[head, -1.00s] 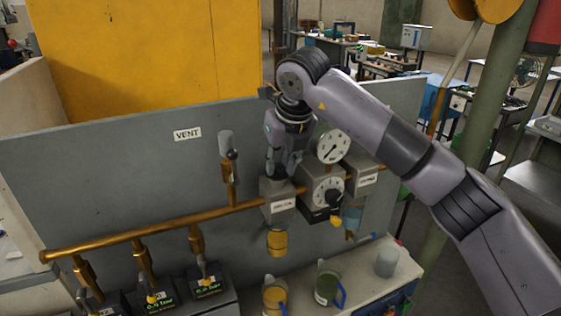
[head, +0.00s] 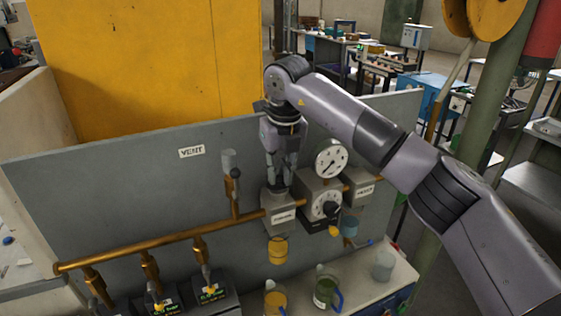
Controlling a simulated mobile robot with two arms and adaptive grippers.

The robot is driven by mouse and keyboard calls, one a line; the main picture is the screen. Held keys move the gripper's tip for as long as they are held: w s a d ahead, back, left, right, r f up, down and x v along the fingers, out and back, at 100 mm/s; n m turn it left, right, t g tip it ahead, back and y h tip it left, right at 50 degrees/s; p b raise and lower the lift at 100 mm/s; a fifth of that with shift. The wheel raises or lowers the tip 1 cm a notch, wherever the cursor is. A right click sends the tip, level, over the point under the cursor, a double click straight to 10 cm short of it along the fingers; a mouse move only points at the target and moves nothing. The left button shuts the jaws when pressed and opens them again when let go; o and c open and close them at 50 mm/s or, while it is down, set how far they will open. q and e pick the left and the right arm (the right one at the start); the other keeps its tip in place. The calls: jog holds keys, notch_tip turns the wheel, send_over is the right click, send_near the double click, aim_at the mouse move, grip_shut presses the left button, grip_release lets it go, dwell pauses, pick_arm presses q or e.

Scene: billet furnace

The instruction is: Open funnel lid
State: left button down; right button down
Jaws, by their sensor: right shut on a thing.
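My right gripper (head: 280,178) points down over a grey box (head: 281,213) on the copper pipe, with a small label on its front that is too blurred to read surely. The gripper is shut on a small part at the top of this box, probably the lid or its handle; the fingers hide most of it. I cannot tell whether the lid is raised. A yellow cup-like part (head: 278,250) hangs below the box. My left gripper is not in view.
A round gauge (head: 331,157) and a dial unit (head: 322,203) stand close right of the gripper. A grey panel (head: 110,195) with a VENT sign (head: 192,152) is behind. Jugs (head: 326,289) stand on the bench below. A green post (head: 490,100) rises at right.

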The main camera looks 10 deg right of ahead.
jog(key=p, duration=0.1)
jog(key=r+g+p, duration=0.1)
jog(key=p, duration=0.1)
jog(key=shift+w+a+g, duration=0.15)
jog(key=shift+w+g, duration=0.15)
jog(key=shift+w+f+g+h+p, duration=0.15)
jog(key=shift+g+h+p, duration=0.15)
jog(key=shift+p, duration=0.15)
jog(key=shift+w+a, duration=0.1)
jog(key=shift+w+g+p, duration=0.1)
jog(key=shift+g+p, duration=0.3)
jog(key=shift+g, duration=0.1)
jog(key=c, duration=1.5)
grip_release()
